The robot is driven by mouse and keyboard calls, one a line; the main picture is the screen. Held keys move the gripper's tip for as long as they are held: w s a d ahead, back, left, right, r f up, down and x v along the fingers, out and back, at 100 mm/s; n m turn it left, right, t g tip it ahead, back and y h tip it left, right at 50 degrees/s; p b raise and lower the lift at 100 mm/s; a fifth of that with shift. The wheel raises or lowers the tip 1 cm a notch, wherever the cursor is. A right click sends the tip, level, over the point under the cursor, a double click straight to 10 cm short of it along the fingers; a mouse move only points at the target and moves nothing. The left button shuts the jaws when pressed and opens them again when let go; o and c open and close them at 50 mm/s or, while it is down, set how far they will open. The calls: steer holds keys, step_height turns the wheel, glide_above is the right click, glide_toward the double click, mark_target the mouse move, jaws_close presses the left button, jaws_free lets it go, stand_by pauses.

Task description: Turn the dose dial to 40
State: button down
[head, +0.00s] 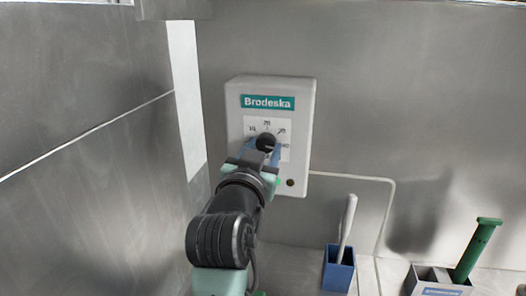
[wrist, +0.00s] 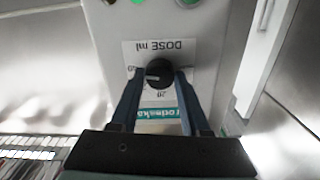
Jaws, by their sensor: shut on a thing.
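The dose dial (head: 266,141) is a round black knob on a white scale plate on the front of the pale Brodeska box (head: 300,110). In the head view the scale numbers run around the knob's top, with 40 at its right. In the wrist view, which is upside down, the dial (wrist: 159,73) sits between the two blue fingers of my gripper (wrist: 158,76). My gripper (head: 262,149) is shut on the dial, one finger on each side. A pale mark shows on the knob's left part in the wrist view; the exact number it points to is unclear.
The box hangs on a grey metal wall (head: 420,100). A blue holder (head: 337,272) with a white-handled tool stands below right, and a grey container (head: 432,280) with a green-handled tool farther right.

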steer(key=shift+c, duration=1.9)
jaws_free()
steer(key=shift+s, duration=0.1)
steer(key=s+a+b, duration=0.2)
steer(key=s, duration=1)
steer(key=shift+s+a, duration=0.25)
